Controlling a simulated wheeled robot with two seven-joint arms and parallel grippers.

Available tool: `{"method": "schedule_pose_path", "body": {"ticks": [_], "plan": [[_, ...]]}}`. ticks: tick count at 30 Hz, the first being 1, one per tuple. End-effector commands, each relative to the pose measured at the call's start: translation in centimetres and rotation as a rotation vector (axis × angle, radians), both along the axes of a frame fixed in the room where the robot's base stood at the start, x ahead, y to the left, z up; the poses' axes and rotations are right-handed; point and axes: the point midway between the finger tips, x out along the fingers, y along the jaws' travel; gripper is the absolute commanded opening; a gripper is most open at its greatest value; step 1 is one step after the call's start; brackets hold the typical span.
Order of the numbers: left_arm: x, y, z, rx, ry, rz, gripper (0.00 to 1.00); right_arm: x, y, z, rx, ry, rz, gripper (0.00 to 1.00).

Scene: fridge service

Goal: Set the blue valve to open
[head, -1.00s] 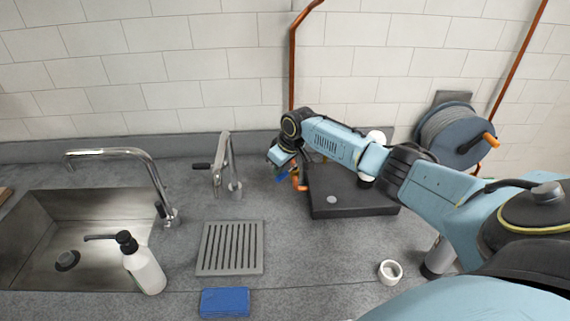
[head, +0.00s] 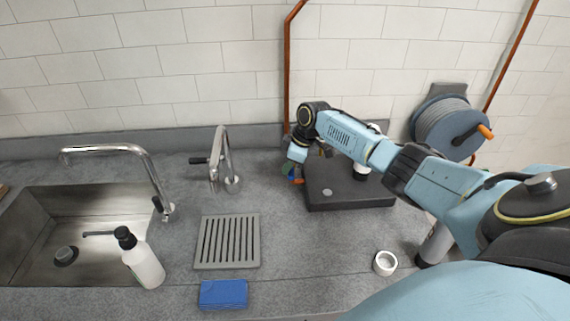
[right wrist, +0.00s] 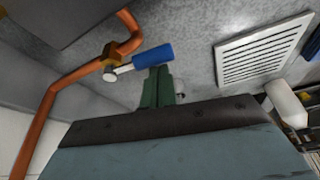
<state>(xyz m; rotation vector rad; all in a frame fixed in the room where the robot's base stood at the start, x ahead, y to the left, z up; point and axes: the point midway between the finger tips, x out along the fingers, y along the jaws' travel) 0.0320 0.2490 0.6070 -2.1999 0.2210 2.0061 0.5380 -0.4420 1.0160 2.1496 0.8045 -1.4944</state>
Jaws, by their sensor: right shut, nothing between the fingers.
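The blue valve is a brass body (right wrist: 109,57) on a copper pipe, with a metal lever ending in a blue sleeve (right wrist: 152,56) in the right wrist view. The lever points right, away from the brass body; I cannot tell its exact angle to the pipe. My right gripper (right wrist: 159,72) has its green fingers shut and empty. Their tips are right at the blue sleeve, touching or very close. In the head view, my right gripper (head: 292,173) is low over the counter beside the dark slab and mostly hides the valve. My left gripper is out of view.
The dark slab (head: 345,195) lies right of the valve, and the copper pipe (head: 287,80) climbs the wall behind. A small tap (head: 228,160), drain grate (head: 228,242), blue sponge (head: 223,293), soap bottle (head: 142,262) and sink are left. A white ring (head: 385,263) lies at front right.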

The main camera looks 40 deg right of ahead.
Motion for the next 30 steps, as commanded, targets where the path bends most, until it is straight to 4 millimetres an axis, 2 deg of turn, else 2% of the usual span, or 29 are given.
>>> {"method": "schedule_pose_path", "body": {"ticks": [20,23,29,30], "plan": [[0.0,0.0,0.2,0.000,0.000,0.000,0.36,-0.2,-0.2,0.0,-0.001,0.001,-0.002,0.00],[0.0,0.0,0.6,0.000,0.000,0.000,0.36,0.0,0.3,0.3,0.000,0.000,-0.004,0.00],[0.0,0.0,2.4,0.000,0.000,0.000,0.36,1.1,2.5,1.6,0.002,-0.001,-0.015,0.00],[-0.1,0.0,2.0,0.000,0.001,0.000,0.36,0.7,1.6,2.4,-0.003,-0.004,-0.017,0.00]]}}
